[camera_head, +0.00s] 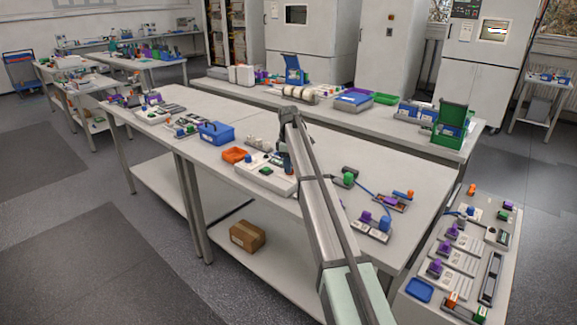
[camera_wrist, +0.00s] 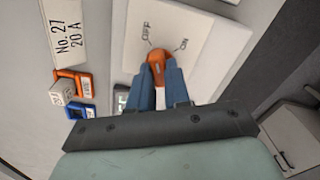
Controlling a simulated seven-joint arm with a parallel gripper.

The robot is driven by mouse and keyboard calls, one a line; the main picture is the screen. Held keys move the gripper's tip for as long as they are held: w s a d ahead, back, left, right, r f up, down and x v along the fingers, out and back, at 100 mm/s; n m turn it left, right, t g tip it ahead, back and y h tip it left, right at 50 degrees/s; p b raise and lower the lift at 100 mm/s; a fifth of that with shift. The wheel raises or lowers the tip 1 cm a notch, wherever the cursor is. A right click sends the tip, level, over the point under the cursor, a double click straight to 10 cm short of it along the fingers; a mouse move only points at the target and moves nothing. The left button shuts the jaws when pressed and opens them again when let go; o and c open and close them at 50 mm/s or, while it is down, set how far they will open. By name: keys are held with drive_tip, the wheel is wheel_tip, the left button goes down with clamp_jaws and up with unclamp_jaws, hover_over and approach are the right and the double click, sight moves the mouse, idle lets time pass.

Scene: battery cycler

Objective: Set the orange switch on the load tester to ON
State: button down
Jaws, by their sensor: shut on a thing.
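The orange switch (camera_wrist: 157,58) is in the wrist view, on the white panel of the load tester (camera_wrist: 190,25). Black OFF and ON marks stand above it, OFF to the left and ON to the right. My gripper (camera_wrist: 159,76) has its two blue fingers on either side of the switch, shut on it. The fingers hide the switch's lower sides, and I cannot tell exactly which mark it points to. In the head view the load tester (camera_head: 255,175) is a white box on the middle table, and my arm hides part of it. The switch is not clear there.
In the wrist view, a label "No. 27 20 A" (camera_wrist: 66,35) and orange and blue connectors (camera_wrist: 75,90) lie to the left. A green-and-black part (camera_head: 346,177) stands to the right.

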drive_tip(key=m, duration=0.6)
drive_tip(key=shift+w+m, duration=0.1)
drive_tip(key=shift+m, duration=0.2)
drive_tip(key=m, duration=0.6)
drive_tip(key=shift+d, duration=0.15)
drive_tip(key=shift+m, duration=0.3)
drive_tip(key=c, duration=1.1)
unclamp_jaws()
wheel_tip(320, 180, up, 14)
drive_tip(key=shift+f, duration=0.1)
